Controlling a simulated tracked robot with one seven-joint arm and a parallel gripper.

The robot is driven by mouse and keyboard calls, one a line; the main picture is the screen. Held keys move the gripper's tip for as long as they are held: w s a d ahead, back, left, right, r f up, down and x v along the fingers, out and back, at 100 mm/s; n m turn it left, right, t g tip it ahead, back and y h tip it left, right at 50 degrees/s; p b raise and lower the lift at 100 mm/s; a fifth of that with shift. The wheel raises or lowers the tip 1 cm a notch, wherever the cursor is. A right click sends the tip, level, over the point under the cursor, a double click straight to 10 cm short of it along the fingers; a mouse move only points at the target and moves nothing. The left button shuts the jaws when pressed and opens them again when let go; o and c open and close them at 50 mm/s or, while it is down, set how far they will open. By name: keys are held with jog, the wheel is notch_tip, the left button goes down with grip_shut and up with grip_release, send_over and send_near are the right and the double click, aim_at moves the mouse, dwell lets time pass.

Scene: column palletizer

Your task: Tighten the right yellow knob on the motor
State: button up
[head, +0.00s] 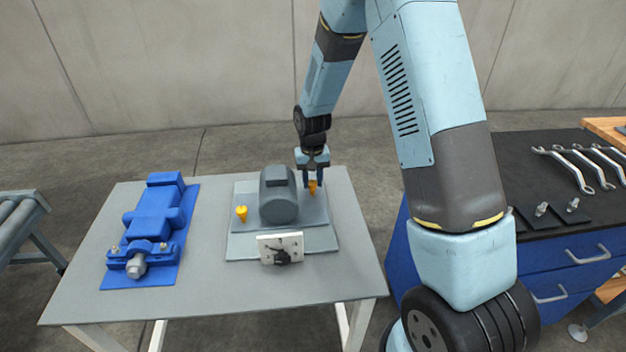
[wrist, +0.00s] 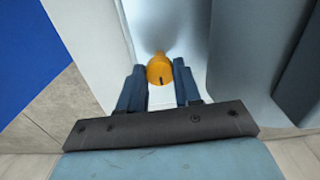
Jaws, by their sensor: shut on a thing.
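The grey motor (head: 279,195) stands on a grey base plate (head: 240,246) on the table. The right yellow knob (head: 313,188) is upright just right of the motor. My gripper (head: 312,183) comes down from above and is shut on this knob, with one finger on each side. In the wrist view the orange-yellow knob (wrist: 160,69) sits between my two dark blue fingers. The fingers hide part of the knob in the head view. The left yellow knob (head: 241,213) stands apart on the other side of the motor.
A white panel with a black switch (head: 281,250) is at the front of the base plate. A blue machine part (head: 152,225) lies on the table's left (head: 85,295). A blue workbench (head: 560,265) with wrenches (head: 580,165) is at the right.

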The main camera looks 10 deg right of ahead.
aim_at(312, 182)
jog(key=shift+w, duration=0.1)
dwell(0.3)
jog(key=o, duration=1)
jog(key=shift+o, duration=0.2)
notch_tip(312, 182, up, 14)
jog(key=shift+f, duration=0.15)
